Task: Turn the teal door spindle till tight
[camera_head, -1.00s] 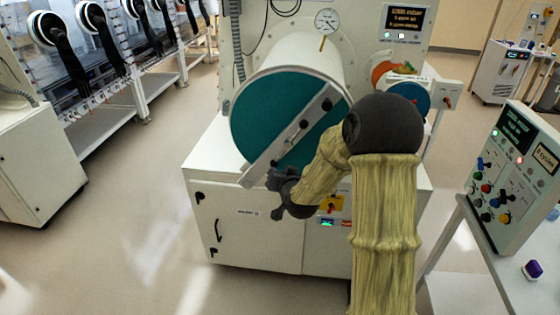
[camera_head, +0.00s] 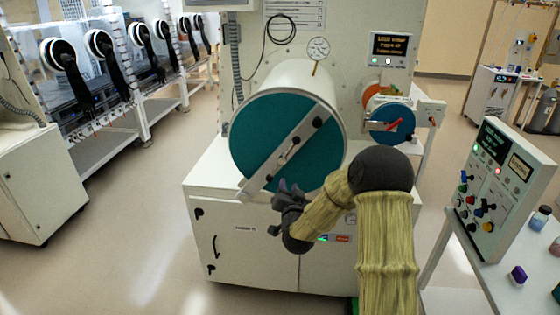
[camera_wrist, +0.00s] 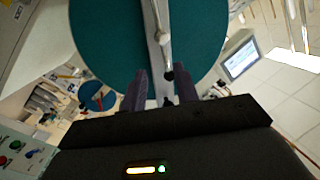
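The large round teal door (camera_head: 262,128) closes the front of a white cylinder. My gripper (camera_head: 290,188) is below the spindle, at the door's lower edge.
A pressure gauge (camera_head: 318,47) stands above the cylinder. A control box (camera_head: 506,190) on a side table (camera_head: 480,255) stands at the right. The floor (camera_head: 130,245) at left is open.

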